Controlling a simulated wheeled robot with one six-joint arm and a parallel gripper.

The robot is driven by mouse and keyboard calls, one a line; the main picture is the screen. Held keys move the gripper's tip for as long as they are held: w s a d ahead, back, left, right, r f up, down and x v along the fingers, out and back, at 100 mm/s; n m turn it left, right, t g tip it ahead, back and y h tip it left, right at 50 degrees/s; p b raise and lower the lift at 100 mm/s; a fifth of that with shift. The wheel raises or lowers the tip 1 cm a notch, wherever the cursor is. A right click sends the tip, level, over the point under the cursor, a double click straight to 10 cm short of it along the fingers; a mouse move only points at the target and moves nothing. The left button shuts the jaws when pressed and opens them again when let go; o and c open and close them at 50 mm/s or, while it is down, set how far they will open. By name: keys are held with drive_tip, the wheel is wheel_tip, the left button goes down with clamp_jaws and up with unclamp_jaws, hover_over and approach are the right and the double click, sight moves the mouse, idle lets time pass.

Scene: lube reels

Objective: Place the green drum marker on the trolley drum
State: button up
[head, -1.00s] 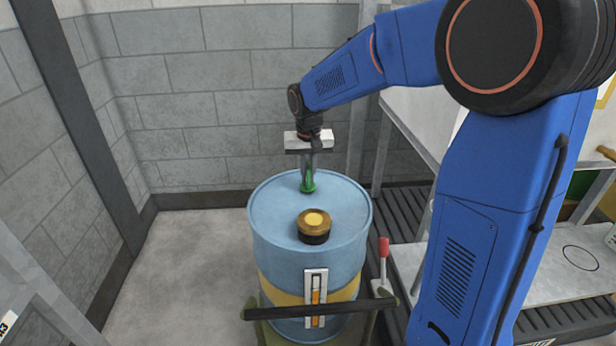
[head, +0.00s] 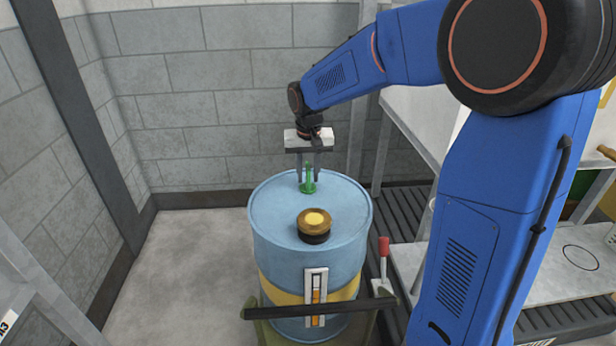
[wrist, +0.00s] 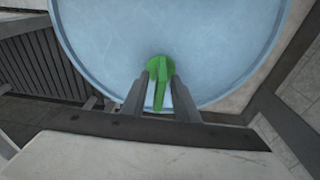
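The green drum marker (head: 309,182) stands upright on the blue top of the trolley drum (head: 270,208), toward its far side. It has a round base and a thin upright handle. My gripper (head: 308,181) is above the drum, pointing down, with its fingers apart on both sides of the marker's handle. In the wrist view the marker (wrist: 160,80) sits between the two fingers (wrist: 160,92), with a gap showing on each side. The drum top (wrist: 210,45) fills the upper part of that view.
A brass and black cap (head: 314,226) stands on the drum top nearer to me. A grey shelf (head: 560,270) stands at the right. The floor left of the drum is clear.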

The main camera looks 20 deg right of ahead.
drive_tip(key=r, duration=0.3)
drive_tip(key=s+r, duration=0.1)
drive_tip(key=r, duration=0.6)
drive_tip(key=shift+s+a, duration=0.2)
drive_tip(key=shift+s, duration=0.05)
drive_tip(key=shift+s+r, duration=0.1)
drive_tip(key=shift+r, duration=0.4)
drive_tip(key=shift+s+d, duration=0.1)
drive_tip(key=shift+s, duration=0.05)
drive_tip(key=s+d+f+t, duration=0.1)
drive_tip(key=s+d+f, duration=0.1)
drive_tip(key=s, duration=0.8)
drive_tip(key=s+d+f+n+t, duration=0.1)
drive_tip(key=s+d+f, duration=0.1)
drive_tip(key=s, duration=0.9)
drive_tip(key=s+d+f+n+t, duration=0.1)
drive_tip(key=s+d+f, duration=0.2)
drive_tip(key=s, duration=0.8)
drive_tip(key=shift+d, duration=0.25)
